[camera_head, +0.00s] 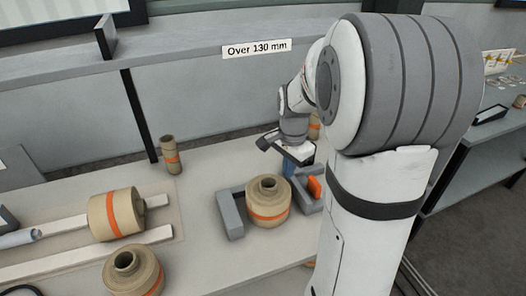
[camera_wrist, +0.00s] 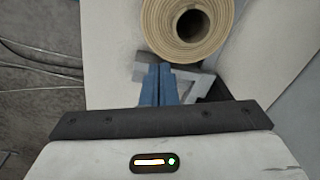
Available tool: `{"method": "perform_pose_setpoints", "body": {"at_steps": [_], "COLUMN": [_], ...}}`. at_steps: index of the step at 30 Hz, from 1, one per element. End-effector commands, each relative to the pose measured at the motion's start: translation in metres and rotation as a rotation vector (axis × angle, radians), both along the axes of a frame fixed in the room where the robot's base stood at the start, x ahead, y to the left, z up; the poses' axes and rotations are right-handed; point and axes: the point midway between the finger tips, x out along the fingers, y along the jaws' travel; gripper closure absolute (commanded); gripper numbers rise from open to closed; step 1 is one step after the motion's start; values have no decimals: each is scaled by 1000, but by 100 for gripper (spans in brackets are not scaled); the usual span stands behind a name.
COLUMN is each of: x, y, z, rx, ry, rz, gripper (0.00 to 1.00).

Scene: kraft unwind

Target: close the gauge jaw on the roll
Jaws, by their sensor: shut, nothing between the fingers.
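The kraft roll (camera_head: 268,217) stands upright on the table, tan with an orange band and a hollow core. It sits between the grey left side of the gauge (camera_head: 232,216) and a grey right part with an orange piece (camera_head: 315,188). Whether the right part touches the roll is hard to tell. My gripper (camera_head: 288,168) is behind the roll, pointing down. In the wrist view its blue fingers (camera_wrist: 158,84) are together and empty, just beside the roll (camera_wrist: 160,35), over a grey gauge part (camera_wrist: 192,82). My arm hides part of the gauge's right side in the head view.
Another roll (camera_head: 103,220) lies on its side on pale rails (camera_head: 60,230). A roll (camera_head: 122,272) stands at the front, and a slim roll (camera_head: 171,160) at the back. A shelf with an "Over 130 mm" label (camera_head: 257,49) runs behind. Table between rails and gauge is clear.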

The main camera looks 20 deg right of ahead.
Motion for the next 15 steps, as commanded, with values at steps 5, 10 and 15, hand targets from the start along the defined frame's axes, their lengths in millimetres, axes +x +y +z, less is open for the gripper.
{"method": "perform_pose_setpoints", "body": {"at_steps": [5, 10, 15], "x": [26, 33, 32], "y": [-29, -39, -39], "z": [-25, -37, -58], "rx": [17, 22, 23], "ry": [40, 52, 57], "rz": [-244, -331, -336], "gripper": [100, 100, 100]}}
